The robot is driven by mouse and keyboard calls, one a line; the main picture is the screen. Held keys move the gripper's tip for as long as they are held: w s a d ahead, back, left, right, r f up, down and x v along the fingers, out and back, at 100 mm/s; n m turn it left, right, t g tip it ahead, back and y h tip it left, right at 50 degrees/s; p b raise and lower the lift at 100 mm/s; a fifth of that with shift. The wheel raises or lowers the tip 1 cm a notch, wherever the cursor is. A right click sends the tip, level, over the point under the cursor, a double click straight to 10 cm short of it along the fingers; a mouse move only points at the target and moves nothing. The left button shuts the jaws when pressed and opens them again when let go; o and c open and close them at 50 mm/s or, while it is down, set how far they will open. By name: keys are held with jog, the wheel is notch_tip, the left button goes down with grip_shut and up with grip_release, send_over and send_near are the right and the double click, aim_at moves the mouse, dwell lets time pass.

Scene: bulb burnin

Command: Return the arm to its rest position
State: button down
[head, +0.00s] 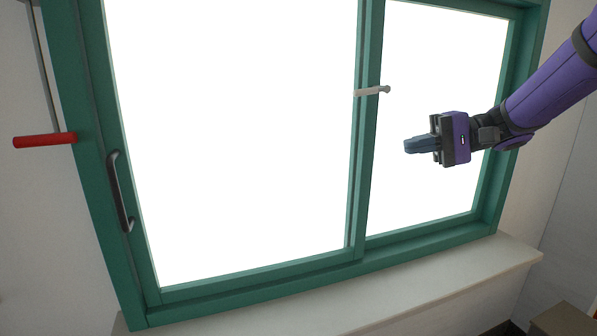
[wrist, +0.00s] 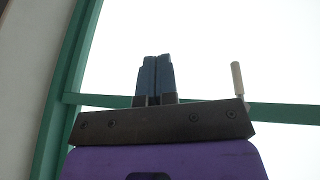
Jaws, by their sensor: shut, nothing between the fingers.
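My gripper (head: 408,146) is at the end of the purple arm, in front of the right pane of a green-framed window in the head view. Its dark blue fingers are together with nothing between them. In the wrist view the fingertips (wrist: 155,58) are side by side, with the bright pane behind them. The gripper appears apart from the window frame (head: 372,130) and from the pale latch handle (head: 372,91), which lies to its upper left on the middle upright. The handle also shows in the wrist view (wrist: 237,80), to the right of the fingers.
A dark pull handle (head: 120,190) is on the window's left upright. A red-gripped lever (head: 44,140) sticks out at the far left. A pale sill (head: 420,286) runs below the window and looks bare. A brownish box-like thing (head: 563,320) shows at the lower right.

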jog(key=s+d+f+t+h, duration=0.1)
jog(key=s+d+h, duration=0.1)
jog(key=s+h, duration=0.3)
jog(key=s+d+f+n+t+h, duration=0.1)
jog(key=s+h, duration=0.4)
jog(key=s, duration=0.6)
jog(key=s+d+f+t+h, duration=0.2)
jog(key=s+h, duration=0.3)
jog(key=s, duration=0.3)
jog(key=shift+s+d+f+n, duration=0.3)
jog(key=shift+s+d+f, duration=0.15)
jog(key=shift+d, duration=0.35)
jog(key=c, duration=1.8)
grip_release()
jog(key=shift+c, duration=0.2)
